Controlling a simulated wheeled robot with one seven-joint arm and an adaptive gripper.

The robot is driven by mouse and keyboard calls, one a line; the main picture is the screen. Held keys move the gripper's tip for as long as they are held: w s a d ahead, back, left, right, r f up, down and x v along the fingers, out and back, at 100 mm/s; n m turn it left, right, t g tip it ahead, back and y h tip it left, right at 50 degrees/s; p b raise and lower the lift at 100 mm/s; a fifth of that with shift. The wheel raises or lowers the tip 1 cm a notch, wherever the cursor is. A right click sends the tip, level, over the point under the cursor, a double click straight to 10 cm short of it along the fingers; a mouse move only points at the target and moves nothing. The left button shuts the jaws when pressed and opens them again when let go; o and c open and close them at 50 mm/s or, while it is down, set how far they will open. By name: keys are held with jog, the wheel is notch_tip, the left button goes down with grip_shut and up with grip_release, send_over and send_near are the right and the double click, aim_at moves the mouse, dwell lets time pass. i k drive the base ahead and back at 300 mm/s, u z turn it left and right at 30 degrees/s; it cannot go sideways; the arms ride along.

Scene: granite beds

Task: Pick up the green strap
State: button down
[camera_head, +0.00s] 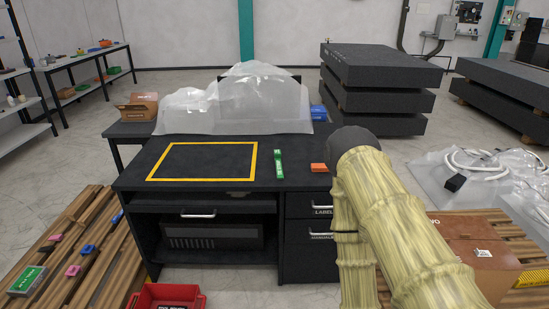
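The green strap (278,164) lies on the black desk (218,142), to the right of a yellow-outlined rectangle. It is a short narrow band, set roughly front to back, with a small white mark near its far end. My arm, in a pale yellow cover, rises at the lower right of the head view, right of the strap and apart from it in the picture. My gripper's fingers do not show; the dark rounded part at the arm's top hides anything behind it.
A small orange block (318,167) lies right of the strap. Plastic-wrapped items (250,98) stand along the desk's back. The yellow rectangle (203,144) is empty. Granite slabs (378,85) are stacked behind right, a cardboard box (470,258) is at right, and a red bin (170,297) is in front.

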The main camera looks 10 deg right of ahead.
aim_at(277, 153)
jog(key=k, duration=0.5)
jog(key=z, duration=0.8)
jog(key=i, duration=1.45)
jog(key=u, duration=0.9)
jog(key=i, duration=0.7)
jog(key=u, duration=0.65)
